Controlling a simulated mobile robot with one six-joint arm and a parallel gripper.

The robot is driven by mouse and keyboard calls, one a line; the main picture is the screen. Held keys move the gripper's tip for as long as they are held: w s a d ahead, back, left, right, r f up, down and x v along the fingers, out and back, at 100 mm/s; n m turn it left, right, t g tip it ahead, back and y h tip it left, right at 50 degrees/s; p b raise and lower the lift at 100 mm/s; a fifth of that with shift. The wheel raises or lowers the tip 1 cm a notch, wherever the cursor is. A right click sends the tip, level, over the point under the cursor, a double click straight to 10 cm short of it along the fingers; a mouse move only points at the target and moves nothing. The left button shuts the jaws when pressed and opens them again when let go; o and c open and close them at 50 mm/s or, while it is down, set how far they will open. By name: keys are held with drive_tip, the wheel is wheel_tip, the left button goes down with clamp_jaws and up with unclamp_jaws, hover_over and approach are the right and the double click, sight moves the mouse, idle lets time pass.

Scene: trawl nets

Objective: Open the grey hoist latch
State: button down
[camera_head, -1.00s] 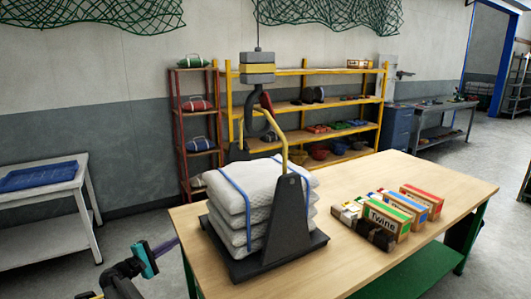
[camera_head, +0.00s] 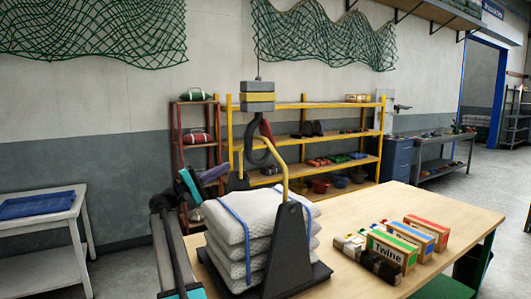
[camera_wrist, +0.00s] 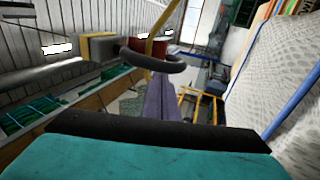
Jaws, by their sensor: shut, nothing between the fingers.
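The hoist block (camera_head: 257,97), grey with a yellow band, hangs on a cable above the workbench. Below it hangs a dark grey hook (camera_head: 257,158) with a red piece (camera_head: 266,130) at its upper right; I cannot make out a separate grey latch. A yellow lifting bar (camera_head: 284,172) rises from the dark cradle (camera_head: 289,250) to the hook. My gripper (camera_head: 215,175), with purple fingers and teal parts, is shut and empty, just left of the hook. In the wrist view the fingers (camera_wrist: 160,100) point towards the hook (camera_wrist: 168,66), with the red piece (camera_wrist: 150,46) behind it.
Strapped white bundles (camera_head: 240,212) are stacked in the cradle below my gripper. Twine boxes (camera_head: 392,246) stand on the wooden workbench (camera_head: 350,215) to the right. Yellow shelving (camera_head: 384,130) and a red rack (camera_head: 179,150) stand behind.

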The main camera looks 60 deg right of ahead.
sight(273, 144)
drive_tip(key=shift+m+g+y, duration=0.3)
drive_tip(key=shift+m+g, duration=0.2)
drive_tip(key=s, duration=0.1)
drive_tip(key=s+d+r, duration=0.1)
drive_tip(key=s+d, duration=0.1)
drive_tip(key=s, duration=0.1)
drive_tip(key=shift+r, duration=0.35)
drive_tip(key=shift+s+d, duration=0.1)
drive_tip(key=shift+d, duration=0.05)
drive_tip(key=p+x, duration=0.4)
drive_tip(key=x, duration=0.9)
drive_tip(key=shift+d+r, duration=0.1)
drive_tip(key=shift+s+d+p, duration=0.2)
drive_tip(key=shift+p, duration=0.15)
